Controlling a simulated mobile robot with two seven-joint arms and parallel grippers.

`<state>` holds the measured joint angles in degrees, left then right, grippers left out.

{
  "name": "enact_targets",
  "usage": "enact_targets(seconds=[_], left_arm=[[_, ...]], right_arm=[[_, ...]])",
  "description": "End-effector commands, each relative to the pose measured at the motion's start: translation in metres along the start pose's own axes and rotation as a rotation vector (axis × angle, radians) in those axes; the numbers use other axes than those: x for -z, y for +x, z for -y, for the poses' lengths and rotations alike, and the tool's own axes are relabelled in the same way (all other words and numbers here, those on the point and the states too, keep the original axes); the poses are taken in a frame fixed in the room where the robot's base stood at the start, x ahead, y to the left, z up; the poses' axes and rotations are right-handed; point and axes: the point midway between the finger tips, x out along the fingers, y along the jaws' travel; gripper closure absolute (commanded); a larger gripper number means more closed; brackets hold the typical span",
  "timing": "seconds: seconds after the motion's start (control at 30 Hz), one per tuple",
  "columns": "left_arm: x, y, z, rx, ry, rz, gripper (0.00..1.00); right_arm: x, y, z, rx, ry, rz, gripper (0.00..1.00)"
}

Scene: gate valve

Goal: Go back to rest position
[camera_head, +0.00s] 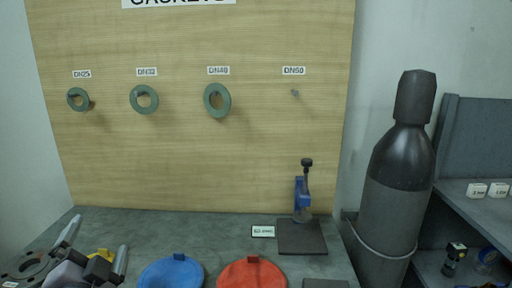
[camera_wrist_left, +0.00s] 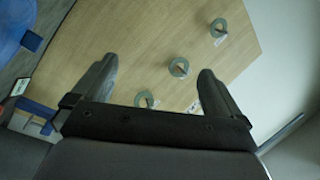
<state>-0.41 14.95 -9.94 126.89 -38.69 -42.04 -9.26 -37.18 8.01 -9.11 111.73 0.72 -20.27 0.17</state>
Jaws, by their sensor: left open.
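My left gripper (camera_head: 96,245) is at the lower left of the head view, low over the grey bench. Its two fingers stand apart with nothing between them. In the left wrist view the fingers (camera_wrist_left: 153,78) are spread, and the wooden gasket board shows beyond them. My right gripper is in neither view. Three green ring gaskets hang on the board (camera_head: 260,150): DN25 (camera_head: 78,99), DN32 (camera_head: 144,99) and DN40 (camera_head: 217,100). The DN50 peg (camera_head: 295,93) is bare.
A blue disc (camera_head: 171,273) and a red disc (camera_head: 251,273) lie at the bench's front. A blue press-like tool (camera_head: 302,196) stands on a dark plate. A dark gas cylinder (camera_head: 398,170) stands right of the bench, beside a shelf (camera_head: 470,195). A dark ring part (camera_head: 30,268) is near the gripper.

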Motion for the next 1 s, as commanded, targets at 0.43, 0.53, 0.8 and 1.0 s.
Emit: enact_targets(seconds=[0.43,0.53,0.8,1.0], left_arm=[[-0.12,-0.184,-0.143,-0.666,-0.431,0.754,0.0],[-0.127,-0.222,-0.156,-0.767,-0.471,0.868,0.0],[-0.134,-0.273,-0.183,-0.909,-0.536,0.991,0.0],[-0.142,-0.258,-0.21,-0.881,-0.574,0.894,0.0]], right_arm=[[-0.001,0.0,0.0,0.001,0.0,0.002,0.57],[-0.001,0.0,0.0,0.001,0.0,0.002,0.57],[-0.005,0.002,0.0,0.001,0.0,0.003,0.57],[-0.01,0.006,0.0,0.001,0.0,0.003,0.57]])
